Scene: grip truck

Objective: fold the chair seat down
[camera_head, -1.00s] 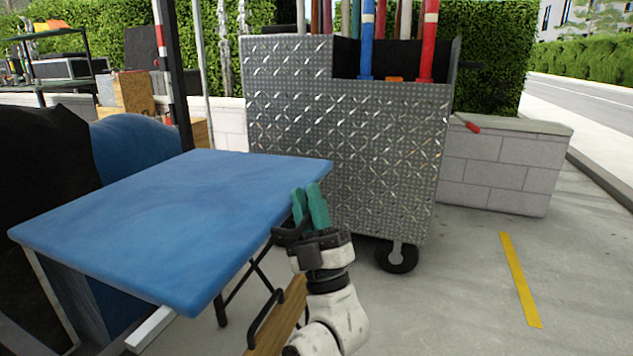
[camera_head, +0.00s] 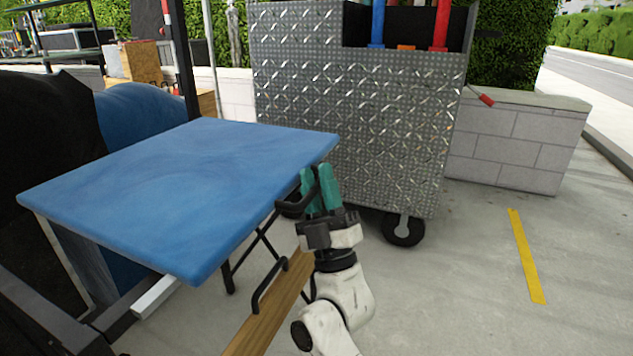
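The folding chair shows only in part at the lower middle, below the blue tabletop's right edge. I see a wooden panel (camera_head: 268,318), a black looped bar beside it, and thin crossed black legs (camera_head: 252,247). Which panel is the seat is hard to tell. My gripper (camera_head: 319,180) points up and away, with two teal fingers close together by the tabletop's right corner. A dark bar (camera_head: 290,207) lies just left of the fingers. I cannot tell whether they touch it or hold anything.
The blue tabletop (camera_head: 180,190) fills the left, close to my gripper. A diamond-plate metal cart (camera_head: 350,110) on a black wheel (camera_head: 404,229) stands behind. A low block wall (camera_head: 515,140) is at the right. The concrete floor at the right is clear, with a yellow stripe (camera_head: 526,255).

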